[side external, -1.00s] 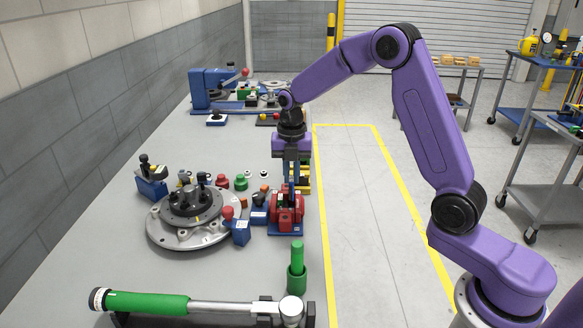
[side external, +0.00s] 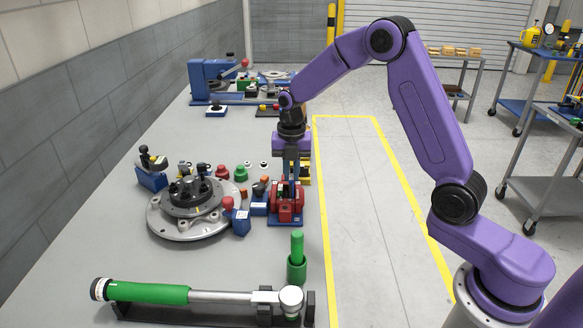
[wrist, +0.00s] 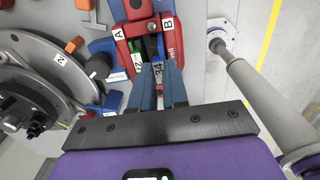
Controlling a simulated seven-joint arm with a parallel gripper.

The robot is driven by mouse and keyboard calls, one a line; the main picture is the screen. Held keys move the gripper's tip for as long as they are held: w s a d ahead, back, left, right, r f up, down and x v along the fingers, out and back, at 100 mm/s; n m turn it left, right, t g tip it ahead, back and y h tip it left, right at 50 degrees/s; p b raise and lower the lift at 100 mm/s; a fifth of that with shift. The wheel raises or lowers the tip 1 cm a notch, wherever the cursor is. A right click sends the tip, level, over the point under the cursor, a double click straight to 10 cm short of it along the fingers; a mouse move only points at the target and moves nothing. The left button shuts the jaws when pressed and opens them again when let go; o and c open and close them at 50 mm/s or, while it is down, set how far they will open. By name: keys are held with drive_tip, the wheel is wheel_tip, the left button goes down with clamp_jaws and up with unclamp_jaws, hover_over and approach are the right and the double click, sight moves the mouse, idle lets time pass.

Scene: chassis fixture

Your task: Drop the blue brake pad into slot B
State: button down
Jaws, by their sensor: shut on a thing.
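The red caliper fixture (side external: 287,198) stands on a blue base at the table's right edge. In the wrist view the fixture (wrist: 120,47) carries white labels A and B; slot B is on the right, and a green piece (wrist: 138,59) sits on the A side. My gripper (wrist: 158,68) points down over the fixture, its two blue-grey fingers close together at the slots. It also shows in the side view (side external: 292,182). It is shut on the blue brake pad (wrist: 157,71), mostly hidden between the fingers; a "34" label shows there. I cannot tell how deep the pad sits.
A round metal hub (side external: 192,210) stands left of the fixture with small blue, red and green parts around it. A blue press (side external: 212,85) is at the back.

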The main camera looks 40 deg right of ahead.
sight(292, 177)
drive_tip(key=shift+f, duration=0.25)
drive_tip(key=shift+f, duration=0.15)
drive_tip(key=shift+f, duration=0.65)
drive_tip(key=shift+f, duration=0.65)
idle(0.9)
drive_tip(key=c, duration=1.5)
unclamp_jaws()
drive_tip(key=shift+r, duration=1.55)
